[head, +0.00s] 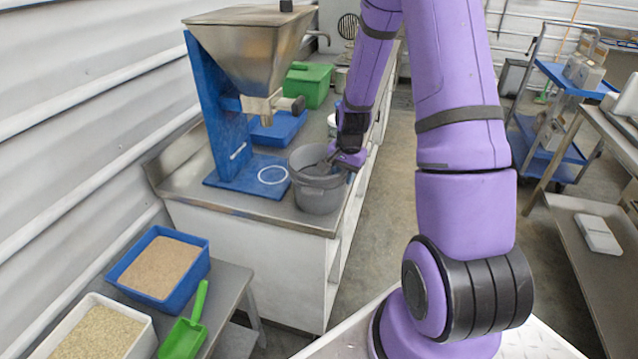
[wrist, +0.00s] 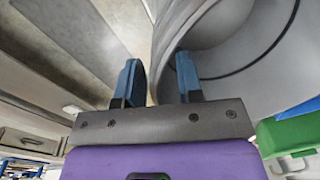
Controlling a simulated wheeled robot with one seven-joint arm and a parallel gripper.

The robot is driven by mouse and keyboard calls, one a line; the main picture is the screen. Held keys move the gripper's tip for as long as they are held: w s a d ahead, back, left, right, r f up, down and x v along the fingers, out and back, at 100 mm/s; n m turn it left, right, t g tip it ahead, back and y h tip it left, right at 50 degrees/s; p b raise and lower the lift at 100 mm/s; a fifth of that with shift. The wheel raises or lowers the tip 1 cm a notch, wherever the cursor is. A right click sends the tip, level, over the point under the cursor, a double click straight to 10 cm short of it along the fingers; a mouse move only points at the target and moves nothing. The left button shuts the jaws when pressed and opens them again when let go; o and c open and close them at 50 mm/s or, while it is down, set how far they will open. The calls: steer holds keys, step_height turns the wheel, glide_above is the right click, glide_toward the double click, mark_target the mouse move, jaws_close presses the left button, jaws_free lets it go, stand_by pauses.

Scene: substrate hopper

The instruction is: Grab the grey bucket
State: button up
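The grey bucket (head: 320,198) stands upright on the metal counter, to the right of the hopper's blue base. My gripper (head: 332,160) is at the right side of its rim. In the wrist view, my gripper (wrist: 160,80) has its two blue fingers apart. The bucket wall (wrist: 240,65) passes between them, with one finger inside the bucket and the other outside. Gaps show between the fingers and the wall, so the gripper does not look closed on it. In the head view, my wrist partly hides the rim.
The steel hopper (head: 250,50) on its blue stand (head: 212,120) rises left of the bucket. A white ring (head: 272,174) lies on the stand's base. A green container (head: 308,86) and a blue tray (head: 275,132) stand behind. The aisle floor (head: 385,215) is open to the right.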

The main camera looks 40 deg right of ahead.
jaws_close()
steer(key=shift+r, duration=0.15)
stand_by(0.4)
